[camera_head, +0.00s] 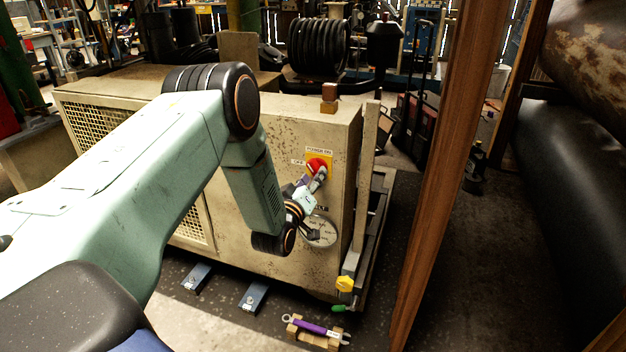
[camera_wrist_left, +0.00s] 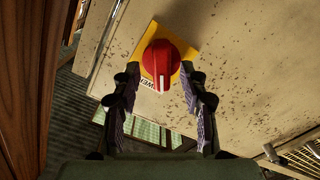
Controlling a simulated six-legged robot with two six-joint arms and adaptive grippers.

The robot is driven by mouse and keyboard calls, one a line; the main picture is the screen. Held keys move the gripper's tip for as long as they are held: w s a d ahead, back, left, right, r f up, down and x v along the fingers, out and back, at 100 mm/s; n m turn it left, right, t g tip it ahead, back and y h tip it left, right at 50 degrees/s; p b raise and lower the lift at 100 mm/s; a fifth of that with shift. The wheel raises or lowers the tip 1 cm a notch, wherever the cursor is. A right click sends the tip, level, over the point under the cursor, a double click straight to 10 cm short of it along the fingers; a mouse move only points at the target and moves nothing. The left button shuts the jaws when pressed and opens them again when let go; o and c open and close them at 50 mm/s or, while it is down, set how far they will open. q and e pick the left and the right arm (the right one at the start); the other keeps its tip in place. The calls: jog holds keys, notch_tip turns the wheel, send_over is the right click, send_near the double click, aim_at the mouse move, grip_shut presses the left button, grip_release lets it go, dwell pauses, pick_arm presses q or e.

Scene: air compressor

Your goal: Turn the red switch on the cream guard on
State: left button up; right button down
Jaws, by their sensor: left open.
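The red switch (camera_head: 316,165) is a round knob on a yellow plate (camera_head: 328,154), on the front of the cream guard (camera_head: 285,130). A "POWER ON" label shows above it and an "OFF" label to its left. In the wrist view the red switch (camera_wrist_left: 161,62) has a white mark pointing down the picture. My left gripper (camera_head: 311,183) is at the switch; its fingers, also in the wrist view (camera_wrist_left: 160,76), are open on either side of the knob. I cannot tell whether they touch it. My right gripper is not in view.
A round dial plate (camera_head: 319,231) sits below the switch. A wooden post (camera_head: 440,170) stands to the right of the guard. A purple-handled tool (camera_head: 318,328) lies on wooden blocks on the floor. A yellow valve handle (camera_head: 345,284) is at the guard's lower right corner.

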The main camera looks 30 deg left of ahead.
pick_arm(q)
jog(key=shift+w+a, duration=0.35)
jog(key=shift+w, duration=0.15)
jog(key=shift+w+d, duration=0.1)
grip_shut()
